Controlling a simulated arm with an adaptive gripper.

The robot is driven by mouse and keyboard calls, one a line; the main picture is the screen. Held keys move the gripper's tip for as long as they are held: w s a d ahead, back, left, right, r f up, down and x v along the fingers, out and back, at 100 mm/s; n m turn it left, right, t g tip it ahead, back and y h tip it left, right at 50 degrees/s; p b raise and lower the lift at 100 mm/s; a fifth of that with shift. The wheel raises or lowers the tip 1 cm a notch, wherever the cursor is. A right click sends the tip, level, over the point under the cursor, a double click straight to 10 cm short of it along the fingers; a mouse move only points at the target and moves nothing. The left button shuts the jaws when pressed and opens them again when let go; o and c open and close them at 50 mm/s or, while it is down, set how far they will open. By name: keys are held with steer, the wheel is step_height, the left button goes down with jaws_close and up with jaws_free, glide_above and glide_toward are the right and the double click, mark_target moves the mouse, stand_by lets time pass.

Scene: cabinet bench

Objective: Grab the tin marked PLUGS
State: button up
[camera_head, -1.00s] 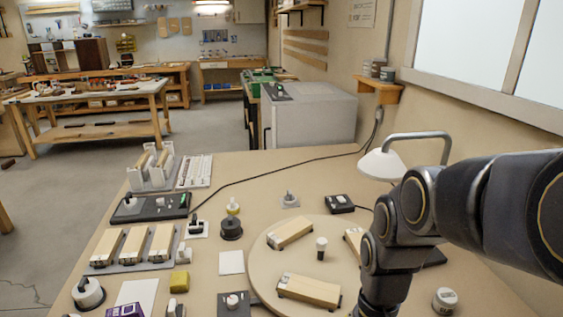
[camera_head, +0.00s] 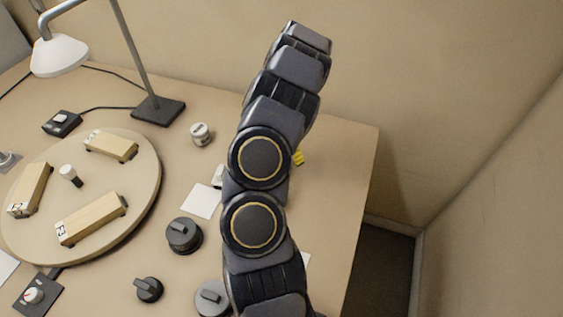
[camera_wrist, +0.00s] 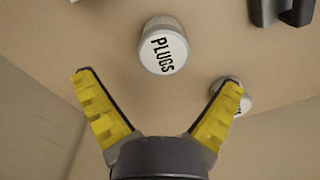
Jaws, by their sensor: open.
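The tin marked PLUGS (camera_wrist: 163,45) stands on the bench in the wrist view, a pale round tin with black letters on its white lid. It is ahead of my gripper (camera_wrist: 158,80), a little above the middle between the yellow fingers. My gripper is open and empty, apart from the tin. A second pale tin (camera_wrist: 239,101) is partly hidden behind the right finger, its label mostly covered. In the head view my arm hides most of the gripper; only a bit of yellow (camera_head: 299,157) shows. A small tin (camera_head: 200,134) stands left of my arm there; its label is unreadable.
A round board (camera_head: 148,190) with several wooden blocks lies at left. A lamp base (camera_head: 158,110) stands behind it. Dark knobs (camera_head: 184,235) and a white card (camera_head: 200,201) lie near my arm. The bench ends at right, near the wall.

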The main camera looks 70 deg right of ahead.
steer(key=f, duration=0.7)
steer(key=shift+w+a, duration=0.1)
steer(key=shift+w, duration=0.15)
steer(key=c, duration=1.2)
